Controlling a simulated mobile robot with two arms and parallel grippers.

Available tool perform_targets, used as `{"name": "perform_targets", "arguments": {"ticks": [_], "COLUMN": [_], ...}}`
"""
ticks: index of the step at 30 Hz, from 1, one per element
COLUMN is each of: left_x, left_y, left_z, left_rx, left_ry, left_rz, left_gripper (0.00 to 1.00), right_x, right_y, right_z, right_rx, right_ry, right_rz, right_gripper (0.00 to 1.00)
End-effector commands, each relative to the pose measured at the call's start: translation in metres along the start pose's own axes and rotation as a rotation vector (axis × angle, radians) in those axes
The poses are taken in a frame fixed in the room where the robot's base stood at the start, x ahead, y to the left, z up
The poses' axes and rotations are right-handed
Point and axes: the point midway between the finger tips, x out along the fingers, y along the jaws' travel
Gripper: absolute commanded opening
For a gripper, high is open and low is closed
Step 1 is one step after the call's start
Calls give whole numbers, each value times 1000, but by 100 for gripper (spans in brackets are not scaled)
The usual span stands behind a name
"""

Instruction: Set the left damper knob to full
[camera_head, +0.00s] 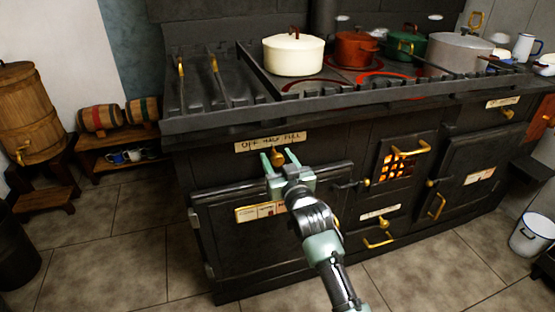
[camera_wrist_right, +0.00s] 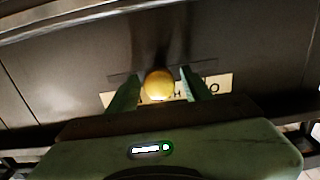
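The left damper knob (camera_head: 278,155) is a round brass knob on the black stove front, below a cream label plate (camera_head: 270,142) that reads OFF at its left and FULL at its right; the middle lettering is hard to read. My right gripper (camera_head: 277,157) is at the knob with its fingers apart. In the right wrist view, the knob (camera_wrist_right: 159,83) sits between the two green fingers of the gripper (camera_wrist_right: 160,85), with a small gap on each side. The label (camera_wrist_right: 215,88) shows upside down behind the fingers, partly hidden. The knob's pointer cannot be made out. My left gripper is not in view.
Pots, including a cream pot (camera_head: 293,55) and a red pot (camera_head: 355,49), stand on the stove top. Below the knob is an oven door (camera_head: 225,235); a glowing firebox (camera_head: 400,162) is to its right. Another label (camera_head: 503,101) is far right.

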Motion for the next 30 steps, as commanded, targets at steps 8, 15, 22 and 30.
{"name": "perform_targets", "arguments": {"ticks": [8,15,22,30], "left_x": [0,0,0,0], "left_y": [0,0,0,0], "left_z": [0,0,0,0], "left_rx": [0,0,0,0], "left_ry": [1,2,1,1], "left_rz": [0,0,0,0], "left_gripper": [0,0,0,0], "right_x": [0,0,0,0], "right_y": [0,0,0,0], "right_z": [0,0,1,1], "right_rx": [0,0,0,0], "right_ry": [0,-1,-1,-1], "right_rz": [0,0,0,0], "right_gripper": [0,0,0,0]}}
